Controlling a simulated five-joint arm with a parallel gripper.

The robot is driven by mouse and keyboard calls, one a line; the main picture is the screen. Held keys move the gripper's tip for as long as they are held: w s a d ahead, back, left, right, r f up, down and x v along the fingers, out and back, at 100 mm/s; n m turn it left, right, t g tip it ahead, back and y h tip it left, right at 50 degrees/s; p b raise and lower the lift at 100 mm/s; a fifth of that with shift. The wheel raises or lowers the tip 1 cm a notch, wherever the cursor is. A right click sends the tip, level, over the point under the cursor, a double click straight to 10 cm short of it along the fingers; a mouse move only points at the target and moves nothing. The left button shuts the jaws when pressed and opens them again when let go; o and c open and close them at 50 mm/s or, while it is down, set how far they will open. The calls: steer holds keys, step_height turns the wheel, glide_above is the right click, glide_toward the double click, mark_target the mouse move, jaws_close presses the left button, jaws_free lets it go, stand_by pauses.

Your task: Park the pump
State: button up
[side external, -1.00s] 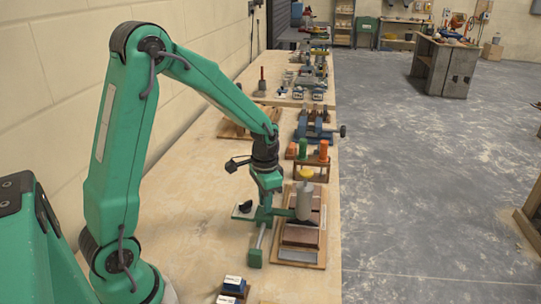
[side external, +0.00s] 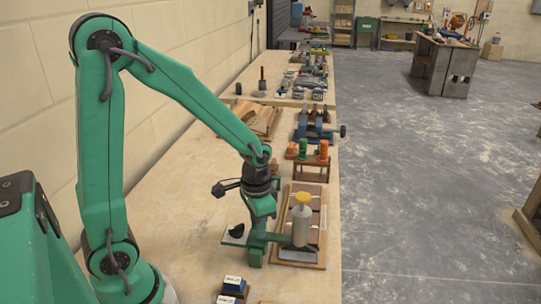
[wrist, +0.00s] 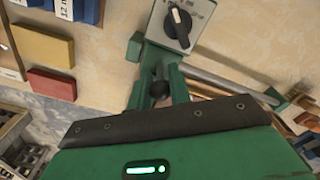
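A grey cylinder with a yellow cap, which I take for the pump (side external: 301,228), is upright at the end of my gripper (side external: 284,239) in the side view. The green gripper part meets its left side, and they move together. The pump is over the near end of a wooden board (side external: 324,200) with brown and grey blocks. Its exact height above them is hard to tell. In the wrist view two green prongs (wrist: 158,95) close around a dark knob. A panel with a black dial (wrist: 181,22) and a metal rod (wrist: 222,82) lie beyond; the cylinder is not visible there.
A wooden rack with green and orange bottles (side external: 311,160) stands behind the board. Small labelled boxes (side external: 232,287) lie near the front. The wrist view shows a yellow block (wrist: 43,45) and a red block (wrist: 52,84). Bare bench is clear to the left.

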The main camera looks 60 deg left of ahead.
steer(key=o, duration=0.4)
steer(key=shift+s+d, duration=0.15)
steer(key=shift+r, duration=0.15)
steer(key=shift+r, duration=3.75)
steer(key=shift+s+r, duration=0.1)
steer(key=shift+r, duration=0.1)
steer(key=shift+s+r+n+t, duration=0.55)
steer(key=shift+s+r+t, duration=0.85)
steer(key=shift+s+r, duration=0.8)
steer(key=shift+s+r+n+t, duration=0.55)
steer(key=shift+s+r+t, duration=0.85)
steer(key=shift+s+r, duration=0.75)
